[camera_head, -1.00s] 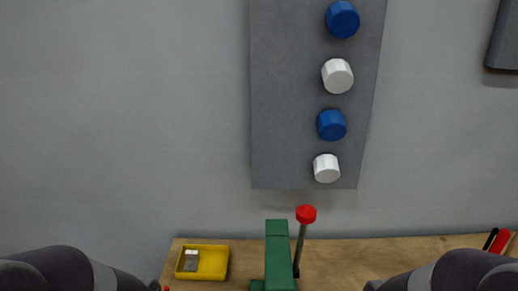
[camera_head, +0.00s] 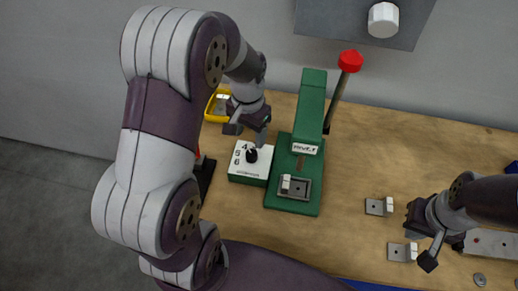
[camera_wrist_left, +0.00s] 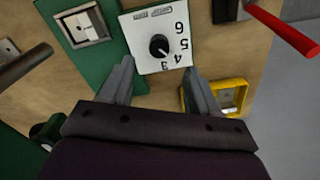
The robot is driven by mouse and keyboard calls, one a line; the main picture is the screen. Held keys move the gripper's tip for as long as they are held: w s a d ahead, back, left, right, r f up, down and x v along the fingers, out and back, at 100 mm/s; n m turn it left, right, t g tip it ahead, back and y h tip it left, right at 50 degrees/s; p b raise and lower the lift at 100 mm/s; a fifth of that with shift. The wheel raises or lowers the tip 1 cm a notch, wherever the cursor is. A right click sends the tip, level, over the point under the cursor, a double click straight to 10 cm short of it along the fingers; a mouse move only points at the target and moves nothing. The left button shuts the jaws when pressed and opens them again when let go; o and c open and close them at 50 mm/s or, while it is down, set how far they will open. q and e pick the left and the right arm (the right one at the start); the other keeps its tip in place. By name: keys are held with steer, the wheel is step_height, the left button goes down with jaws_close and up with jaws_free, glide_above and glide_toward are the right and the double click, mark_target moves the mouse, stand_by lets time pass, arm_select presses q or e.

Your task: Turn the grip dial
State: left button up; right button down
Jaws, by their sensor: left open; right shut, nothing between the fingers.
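The grip dial (camera_head: 252,156) is a small black knob on a white numbered face, on top of a green box (camera_head: 248,178) beside the green press (camera_head: 308,120). In the left wrist view the dial (camera_wrist_left: 159,45) sits ahead of the fingertips, between their lines, with a white pointer mark and the numbers 3 to 6 around it. My left gripper (camera_wrist_left: 158,72) is open and empty, just above the dial face; it also shows in the head view (camera_head: 258,140). My right gripper (camera_head: 428,250) is shut and empty, low over the right side of the table.
The press has a red-knobbed lever (camera_head: 349,62) and a fixture (camera_head: 295,188) at its base. A yellow tray (camera_wrist_left: 241,84) lies near the left gripper. Bare wood is free right of the press.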

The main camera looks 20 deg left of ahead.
mark_target(252, 153)
arm_select(q)
steer(key=f, duration=0.5)
steer(key=w+f, duration=0.1)
steer(key=f, duration=0.2)
steer(key=shift+d+p, duration=0.2)
steer(key=shift+p, duration=0.15)
steer(key=shift+f, duration=0.4)
steer(key=shift+s+a+f, duration=0.15)
steer(key=shift+s+a, duration=0.05)
steer(key=shift+s, duration=0.1)
steer(key=shift+w, duration=0.15)
steer(key=c, duration=1)
